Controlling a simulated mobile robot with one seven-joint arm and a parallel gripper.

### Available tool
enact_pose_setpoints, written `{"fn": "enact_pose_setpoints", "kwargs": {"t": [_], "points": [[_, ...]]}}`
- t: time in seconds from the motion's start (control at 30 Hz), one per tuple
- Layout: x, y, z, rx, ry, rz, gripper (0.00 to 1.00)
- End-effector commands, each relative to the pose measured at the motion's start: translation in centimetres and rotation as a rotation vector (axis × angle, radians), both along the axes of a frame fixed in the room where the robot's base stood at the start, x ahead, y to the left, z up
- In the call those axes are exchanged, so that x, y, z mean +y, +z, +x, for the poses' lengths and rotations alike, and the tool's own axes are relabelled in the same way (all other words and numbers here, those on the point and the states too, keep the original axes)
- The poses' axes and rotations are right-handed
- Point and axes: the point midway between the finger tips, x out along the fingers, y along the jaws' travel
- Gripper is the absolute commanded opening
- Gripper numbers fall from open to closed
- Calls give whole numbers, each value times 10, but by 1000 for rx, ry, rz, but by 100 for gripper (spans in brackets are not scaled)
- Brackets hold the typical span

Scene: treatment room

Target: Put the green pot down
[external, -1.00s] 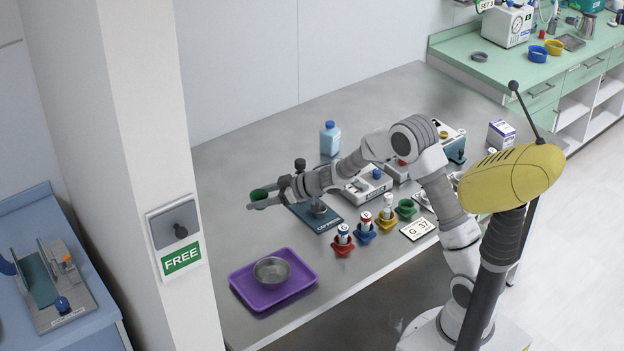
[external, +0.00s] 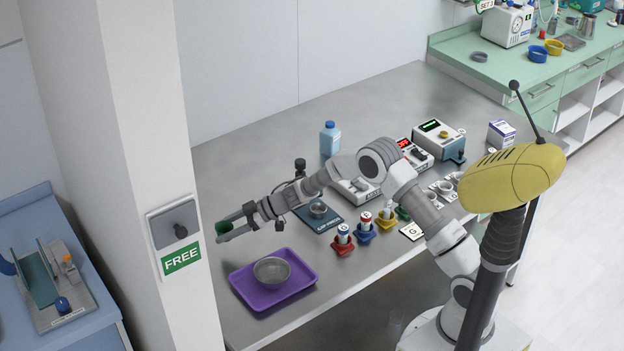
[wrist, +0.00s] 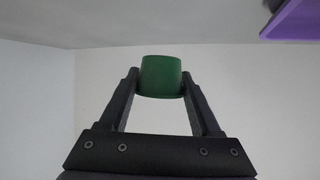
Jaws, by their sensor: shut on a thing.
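The green pot (external: 223,227) is held between the fingertips of my gripper (external: 230,230), near the pillar at the left end of the steel table (external: 235,300). In the wrist view the green pot (wrist: 161,76) sits between the two dark fingers of my gripper (wrist: 160,88), which are shut on its sides. The pot appears to be above the table surface, and I cannot tell how high.
A purple tray (external: 290,297) with a metal bowl (external: 271,270) lies to the right and nearer. Its edge shows in the wrist view (wrist: 295,20). Red (external: 342,246) and blue (external: 364,234) holders stand right of it. A white pillar (external: 150,120) rises close by on the left.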

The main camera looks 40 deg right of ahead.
Motion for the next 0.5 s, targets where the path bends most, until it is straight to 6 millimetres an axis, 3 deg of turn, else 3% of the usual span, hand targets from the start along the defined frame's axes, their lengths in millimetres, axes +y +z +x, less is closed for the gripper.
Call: {"fn": "enact_pose_setpoints", "kwargs": {"t": [0.17,0.33,0.5], "points": [[21,-13,2,-1,2,-1,13],[24,-24,3,1,-1,-1,13],[24,-50,3,2,-1,0,13]]}}
